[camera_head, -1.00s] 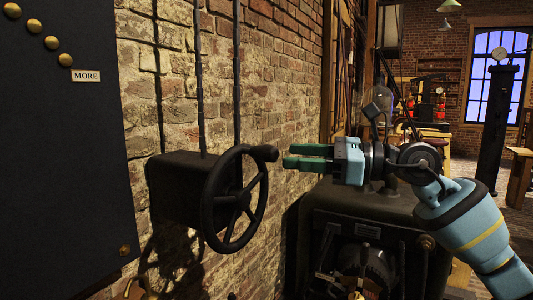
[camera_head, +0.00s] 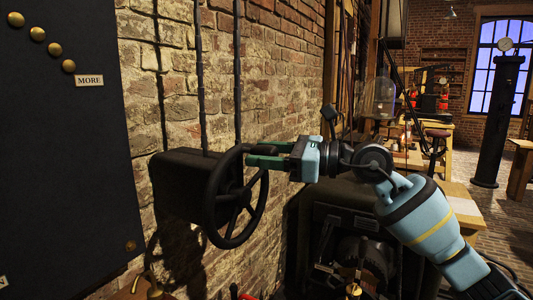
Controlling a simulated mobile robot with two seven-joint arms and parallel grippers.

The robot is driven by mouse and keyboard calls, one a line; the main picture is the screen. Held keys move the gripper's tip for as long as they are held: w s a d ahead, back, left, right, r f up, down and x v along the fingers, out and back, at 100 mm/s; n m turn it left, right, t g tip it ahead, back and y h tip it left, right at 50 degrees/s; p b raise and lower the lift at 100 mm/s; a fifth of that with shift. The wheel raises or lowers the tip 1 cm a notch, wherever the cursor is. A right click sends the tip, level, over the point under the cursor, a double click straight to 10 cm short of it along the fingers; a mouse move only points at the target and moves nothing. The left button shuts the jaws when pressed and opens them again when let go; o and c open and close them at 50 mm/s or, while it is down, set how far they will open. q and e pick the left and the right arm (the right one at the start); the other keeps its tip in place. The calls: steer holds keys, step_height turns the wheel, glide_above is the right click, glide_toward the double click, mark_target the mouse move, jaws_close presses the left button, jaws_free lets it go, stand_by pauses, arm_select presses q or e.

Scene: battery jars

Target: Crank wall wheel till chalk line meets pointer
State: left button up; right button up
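The black wall wheel (camera_head: 228,243) has spokes and a knob on its rim. It stands out from a dark box (camera_head: 183,187) on the brick wall. My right gripper (camera_head: 255,155) comes in from the right, with its green fingers at the knob near the top of the wheel. The fingers show a gap, one above the other, and overlap the knob; whether they touch it is not clear. I cannot make out the chalk line or the pointer. My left gripper is not in view.
A dark machine (camera_head: 340,215) stands below my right arm. A black column with a gauge (camera_head: 497,115) and wooden benches stand at the back right.

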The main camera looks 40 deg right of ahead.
jaws_close()
steer(key=shift+d, duration=0.1)
